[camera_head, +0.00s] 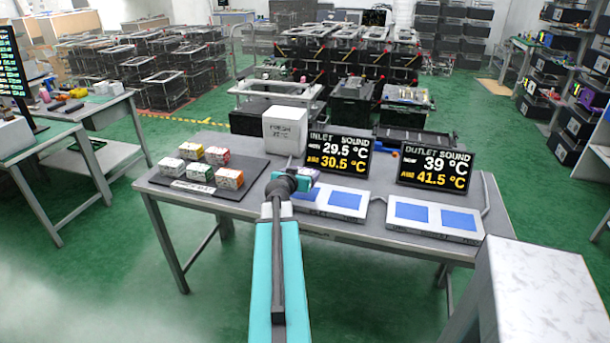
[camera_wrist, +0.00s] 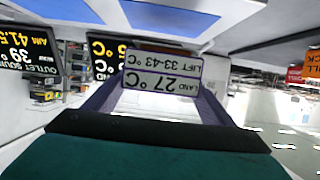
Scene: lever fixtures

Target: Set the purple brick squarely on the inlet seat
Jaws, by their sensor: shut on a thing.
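The purple brick (camera_wrist: 163,72) is between the jaws of my gripper (camera_wrist: 160,96), which is shut on it. Its white label, upside down in the wrist view, reads "LAND 27 °C" and "LIFT 33-43 °C". In the head view a small part of the brick (camera_head: 308,174) shows past my gripper (camera_head: 296,180). The inlet seat (camera_head: 330,212) is a white plate with blue pads in front of the "INLET SOUND" display (camera_head: 338,155). My gripper is at its left end and hides part of the left pad. I cannot tell whether the brick touches the seat.
The display reads 29.5 °C, aim 30.5 °C. The outlet plate (camera_head: 435,232) and its display (camera_head: 434,167), 39 °C, aim 41.5 °C, stand to the right. A dark tray (camera_head: 190,187) with several bricks lies left. A white box (camera_head: 285,131) stands behind.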

